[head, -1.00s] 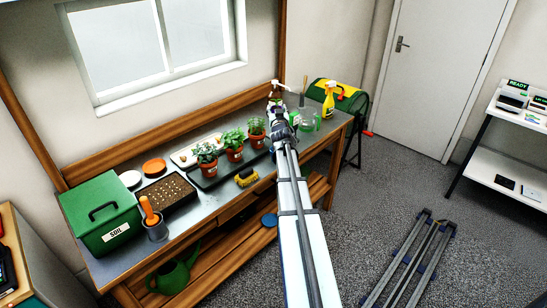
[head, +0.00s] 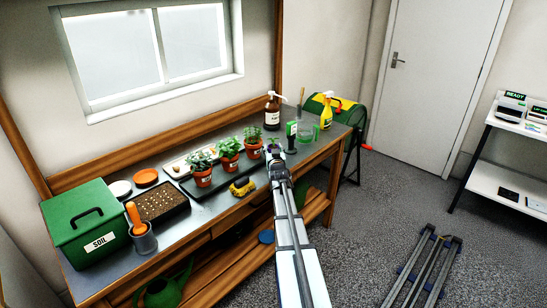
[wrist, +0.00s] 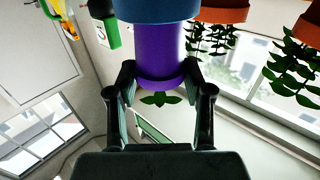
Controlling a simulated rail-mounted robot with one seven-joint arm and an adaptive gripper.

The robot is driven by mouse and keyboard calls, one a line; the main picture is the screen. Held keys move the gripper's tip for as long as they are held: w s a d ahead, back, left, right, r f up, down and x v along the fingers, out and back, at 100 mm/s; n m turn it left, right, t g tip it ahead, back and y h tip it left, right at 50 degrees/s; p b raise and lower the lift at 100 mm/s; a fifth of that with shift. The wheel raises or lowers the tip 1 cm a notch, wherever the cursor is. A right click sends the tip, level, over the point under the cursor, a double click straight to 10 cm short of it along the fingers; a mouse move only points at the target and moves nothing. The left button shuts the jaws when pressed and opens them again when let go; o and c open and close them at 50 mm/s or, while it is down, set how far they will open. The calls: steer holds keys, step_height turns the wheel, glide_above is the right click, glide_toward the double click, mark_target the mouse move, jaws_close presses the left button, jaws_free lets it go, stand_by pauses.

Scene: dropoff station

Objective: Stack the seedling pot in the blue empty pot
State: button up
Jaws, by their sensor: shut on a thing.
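In the wrist view, which is upside down, my gripper (wrist: 160,100) is shut on a purple seedling pot (wrist: 160,55) with green leaves (wrist: 160,98). The wider blue pot (wrist: 157,12) shows at the top edge, in line with the purple pot's base. I cannot tell whether the base is inside it or only in front of it. In the head view my gripper (head: 276,163) is over the bench's right half, with a bit of the purple pot (head: 272,149) and leaves showing. The blue pot is not visible in the head view, and my arm covers that area.
Several potted plants (head: 228,154) stand on a dark tray left of my gripper, with a yellow object (head: 242,187) in front. A brown pump bottle (head: 272,113), a clear container (head: 308,131) and a yellow spray bottle (head: 326,115) stand behind and right. A green soil box (head: 90,222) is far left.

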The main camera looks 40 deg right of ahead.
step_height(320, 180, down, 4)
steer(key=shift+r+p, duration=0.25)
steer(key=shift+p, duration=0.1)
steer(key=shift+f+b, duration=0.4)
steer(key=shift+b, duration=0.2)
steer(key=o, duration=1.2)
steer(key=shift+r, duration=0.1)
steer(key=shift+r, duration=0.1)
steer(key=shift+r+p, duration=0.4)
steer(key=shift+p, duration=0.35)
steer(key=b+v, duration=0.1)
steer(key=v, duration=0.5)
steer(key=b+v, duration=0.2)
steer(key=v, duration=0.4)
steer(key=shift+f, duration=0.2)
